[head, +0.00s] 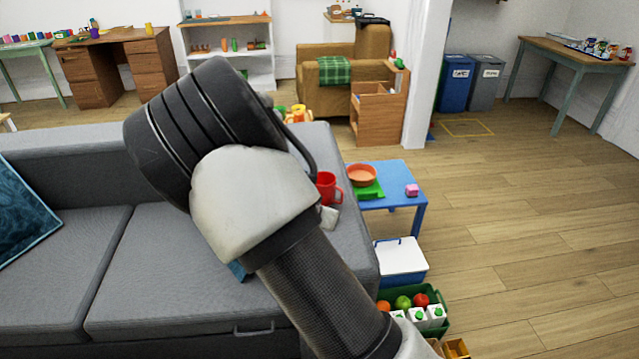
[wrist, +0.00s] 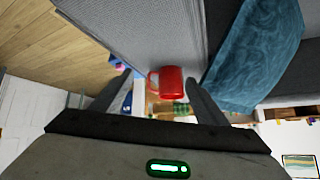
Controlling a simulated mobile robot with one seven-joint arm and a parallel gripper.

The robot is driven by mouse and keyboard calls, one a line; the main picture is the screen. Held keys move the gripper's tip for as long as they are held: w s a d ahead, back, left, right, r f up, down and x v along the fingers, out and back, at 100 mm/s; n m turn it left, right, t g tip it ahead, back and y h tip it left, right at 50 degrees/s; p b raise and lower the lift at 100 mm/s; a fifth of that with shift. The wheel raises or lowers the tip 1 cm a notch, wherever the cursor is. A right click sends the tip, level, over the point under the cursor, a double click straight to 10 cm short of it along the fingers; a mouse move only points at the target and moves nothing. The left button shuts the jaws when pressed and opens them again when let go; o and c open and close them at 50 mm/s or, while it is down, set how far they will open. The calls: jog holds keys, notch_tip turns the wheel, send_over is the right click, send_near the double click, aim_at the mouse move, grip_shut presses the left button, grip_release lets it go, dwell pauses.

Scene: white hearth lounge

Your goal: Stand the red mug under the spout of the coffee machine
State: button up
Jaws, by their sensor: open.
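The red mug (head: 326,185) stands on the right arm of the grey sofa, partly covered by my arm in the head view. In the wrist view the red mug (wrist: 172,80) is just beyond the fingertips, near the middle, with its handle to the left. My gripper (wrist: 158,80) is open, its two fingers apart with nothing held between them. I cannot tell whether the fingertips reach to either side of the mug. My arm hides most of the gripper in the head view. I cannot make out a coffee machine or its spout in either view.
The grey sofa (head: 60,270) fills the left, with a teal cushion (head: 22,205). Beside its right arm are a blue table (head: 405,175) with an orange bowl (head: 362,174), a white-lidded box (head: 400,262) and a green crate (head: 440,293). The wooden floor at right is clear.

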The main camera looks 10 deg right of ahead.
aim_at(324, 190)
jog(key=w+f+t+b, duration=0.1)
jog(key=w+f, duration=0.1)
jog(key=w, duration=0.2)
jog(key=w+d+f+n+t+h+b, duration=0.1)
jog(key=w+f, duration=0.1)
jog(key=w, duration=0.3)
jog(key=w+d+f+t+h+b, duration=0.1)
jog(key=w+f+t, duration=0.1)
jog(key=w, duration=0.3)
jog(key=shift+w+d+f+n, duration=0.1)
jog(key=shift+w+d+n, duration=0.1)
jog(key=shift+n, duration=0.1)
jog(key=b+x, duration=0.2)
jog(key=x, duration=0.4)
jog(key=shift+w+a, duration=0.1)
jog(key=shift+w, duration=0.15)
jog(key=c, duration=1.1)
jog(key=shift+c, duration=0.2)
